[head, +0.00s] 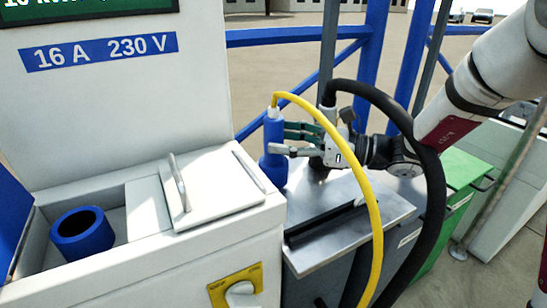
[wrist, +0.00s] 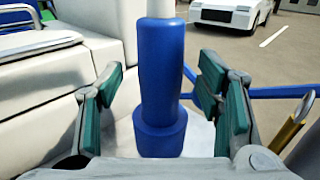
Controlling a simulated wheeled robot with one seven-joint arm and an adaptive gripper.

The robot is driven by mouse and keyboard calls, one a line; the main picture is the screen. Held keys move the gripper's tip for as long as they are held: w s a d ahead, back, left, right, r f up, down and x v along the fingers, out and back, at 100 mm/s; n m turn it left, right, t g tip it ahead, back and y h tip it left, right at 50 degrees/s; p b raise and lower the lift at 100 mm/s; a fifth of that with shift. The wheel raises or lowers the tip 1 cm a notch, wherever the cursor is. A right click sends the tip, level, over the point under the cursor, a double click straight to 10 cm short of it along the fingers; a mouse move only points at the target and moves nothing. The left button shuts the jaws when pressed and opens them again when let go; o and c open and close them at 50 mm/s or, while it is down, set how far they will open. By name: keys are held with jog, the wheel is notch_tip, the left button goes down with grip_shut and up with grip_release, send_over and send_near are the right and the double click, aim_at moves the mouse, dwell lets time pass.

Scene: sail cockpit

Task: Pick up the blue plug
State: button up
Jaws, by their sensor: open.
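The blue plug (head: 273,150) stands upright on the metal-topped surface, to the right of the white cabinet. A yellow cable (head: 374,215) rises from its top and arcs down to the right. My gripper (head: 281,139) is level with the plug's body, coming from the right. In the wrist view the plug (wrist: 161,75) stands upright between the two green-padded fingers of my gripper (wrist: 162,100), with a gap on each side. The fingers are open and do not touch it.
A white cabinet (head: 100,105) with a blue round socket (head: 82,235) and a raised-handle lid (head: 212,187) stands at left. A black hose (head: 432,190) loops past my gripper at right. Blue rails (head: 290,37) run behind. A green bin (head: 460,170) is at right.

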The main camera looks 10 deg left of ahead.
aim_at(274, 107)
jog(key=a, duration=0.2)
jog(key=shift+w+a+f+b, duration=0.1)
jog(key=shift+w+a+b, duration=0.2)
jog(key=shift+a+b, duration=0.1)
jog(key=shift+d, duration=0.1)
grip_shut()
notch_tip(274, 107, up, 10)
jog(key=p, duration=0.4)
jog(key=shift+p, duration=0.35)
jog(key=shift+r+p, duration=1.6)
jog(key=shift+p, duration=0.05)
